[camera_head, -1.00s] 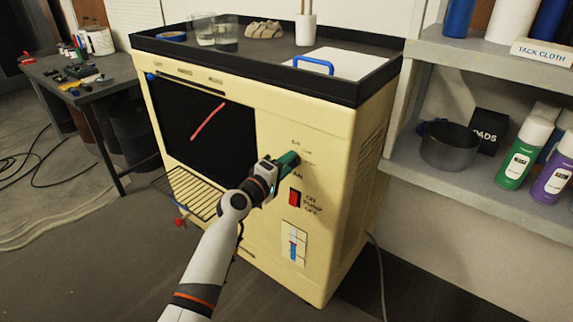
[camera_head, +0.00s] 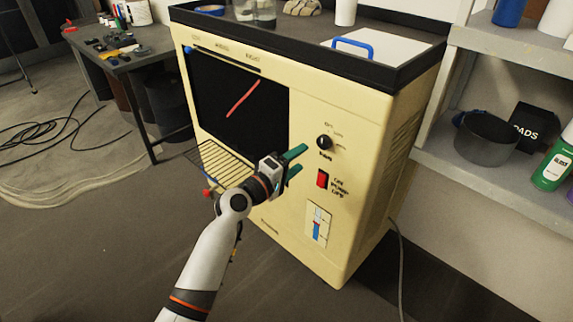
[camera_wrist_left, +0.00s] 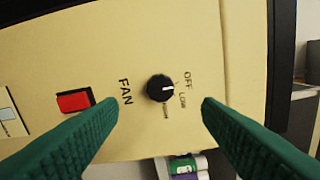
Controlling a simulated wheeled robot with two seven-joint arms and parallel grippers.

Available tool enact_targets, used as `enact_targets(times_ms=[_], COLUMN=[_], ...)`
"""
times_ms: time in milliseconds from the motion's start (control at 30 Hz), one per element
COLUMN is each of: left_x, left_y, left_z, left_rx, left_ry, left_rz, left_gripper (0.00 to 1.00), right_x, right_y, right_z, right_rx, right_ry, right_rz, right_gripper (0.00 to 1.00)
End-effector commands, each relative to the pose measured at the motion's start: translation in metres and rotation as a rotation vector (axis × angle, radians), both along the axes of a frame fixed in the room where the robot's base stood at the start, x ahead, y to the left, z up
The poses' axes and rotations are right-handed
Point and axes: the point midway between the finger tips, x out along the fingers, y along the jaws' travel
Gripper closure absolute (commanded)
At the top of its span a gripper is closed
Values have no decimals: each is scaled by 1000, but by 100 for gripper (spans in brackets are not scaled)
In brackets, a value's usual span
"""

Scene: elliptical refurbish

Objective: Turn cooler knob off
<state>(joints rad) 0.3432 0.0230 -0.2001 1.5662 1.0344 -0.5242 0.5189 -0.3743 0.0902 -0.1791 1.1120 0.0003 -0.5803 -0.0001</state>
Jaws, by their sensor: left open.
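The cream cooler (camera_head: 300,205) stands in front of me with a black fan knob (camera_head: 324,142) on its right front panel. In the left wrist view the knob (camera_wrist_left: 160,88) sits between the words FAN and OFF, with LOW and HIGH marks beside it. Its white pointer line points toward the LOW side, not at OFF. My left gripper (camera_head: 296,162) is open, with green fingers, a little left of and below the knob and apart from it. In the wrist view the fingers (camera_wrist_left: 160,112) are spread to either side of the knob. My right gripper is not in view.
A red pump switch (camera_head: 322,180) and a blue slider (camera_head: 317,228) sit below the knob. The cooler's black top tray (camera_head: 290,54) holds cups and a blue-handled panel. A shelf (camera_head: 470,170) with cans stands at the right. Floor is clear in front.

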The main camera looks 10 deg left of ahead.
Motion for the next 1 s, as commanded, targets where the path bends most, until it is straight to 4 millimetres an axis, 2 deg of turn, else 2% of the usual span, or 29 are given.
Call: enact_targets(times_ms=[100,300,800,867,933,967,1000], left_x=[-17,-29,-30,-31,-33,-35,-39], left_y=[12,21,22,23,26,28,31], left_z=[-1,0,-3,-13,-38,-53,-76], left_rx=[2,0,5,24,74,104,153], left_ry=[1,0,4,16,42,58,84], left_rz=[0,0,1,6,18,24,32], left_gripper=[41,41,41,41,41,41,41], right_x=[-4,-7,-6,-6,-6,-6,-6], right_y=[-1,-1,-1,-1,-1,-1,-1], right_z=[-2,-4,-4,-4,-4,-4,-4], right_rx=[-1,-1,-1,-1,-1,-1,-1], right_ry=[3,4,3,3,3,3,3], right_rz=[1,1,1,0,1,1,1], right_gripper=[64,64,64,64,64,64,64])
